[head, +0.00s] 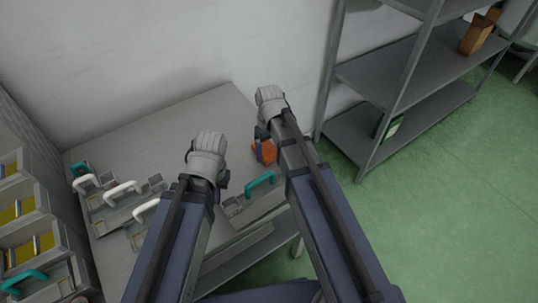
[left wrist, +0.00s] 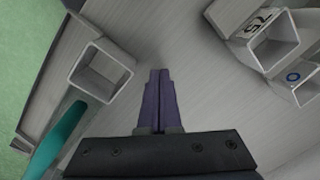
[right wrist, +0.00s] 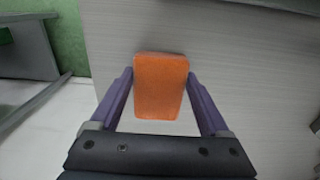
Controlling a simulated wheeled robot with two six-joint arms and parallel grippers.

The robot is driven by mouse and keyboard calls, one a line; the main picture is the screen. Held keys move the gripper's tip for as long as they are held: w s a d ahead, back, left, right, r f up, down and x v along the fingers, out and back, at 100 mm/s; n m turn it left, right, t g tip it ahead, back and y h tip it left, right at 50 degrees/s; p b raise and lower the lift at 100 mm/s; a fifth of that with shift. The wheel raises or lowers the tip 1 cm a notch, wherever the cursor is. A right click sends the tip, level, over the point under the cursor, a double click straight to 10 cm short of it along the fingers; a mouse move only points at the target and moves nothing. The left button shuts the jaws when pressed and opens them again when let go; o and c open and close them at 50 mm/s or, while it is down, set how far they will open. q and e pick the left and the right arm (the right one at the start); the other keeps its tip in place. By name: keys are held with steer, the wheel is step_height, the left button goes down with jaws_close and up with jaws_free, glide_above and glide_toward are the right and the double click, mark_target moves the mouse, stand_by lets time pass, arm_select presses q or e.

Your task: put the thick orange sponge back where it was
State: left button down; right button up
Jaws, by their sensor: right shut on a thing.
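The thick orange sponge (right wrist: 160,90) is between the two fingers of my right gripper (right wrist: 160,76), over the pale table top. In the head view the sponge (head: 264,152) shows beside my right forearm, near the table's right side, partly hidden by the arm. My right gripper is shut on it. My left gripper (left wrist: 158,75) has its fingers together with nothing between them, above the table between square grey sockets. In the head view its fingers are hidden behind the grey hand-like cover.
The grey table (head: 190,113) bears several grey trays with sockets and white or teal handles, including a teal handle (head: 260,181) near its front right. A rack with yellow pieces (head: 28,250) stands at left. A metal shelf (head: 385,70) stands at right. The table's back middle is clear.

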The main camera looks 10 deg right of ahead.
mark_target(269, 151)
arm_select(q)
steer(key=shift+f, duration=0.15)
arm_select(e)
steer(key=shift+f, duration=0.2)
steer(key=o, duration=1)
steer(key=shift+o, duration=0.2)
steer(key=shift+r, duration=0.15)
step_height(269, 151, up, 12)
steer(key=p, duration=1.2)
steer(key=shift+m+h, duration=0.3)
steer(key=shift+h, duration=0.3)
steer(key=s+a, duration=0.2)
steer(key=s, duration=0.2)
steer(key=s+a, duration=0.2)
steer(key=s, duration=0.3)
steer(key=s+a, duration=0.2)
steer(key=s, duration=0.3)
steer(key=shift+s+a+r, duration=0.1)
steer(key=shift+s+a, duration=0.05)
steer(key=shift+a, duration=0.1)
arm_select(q)
step_height(269, 151, up, 12)
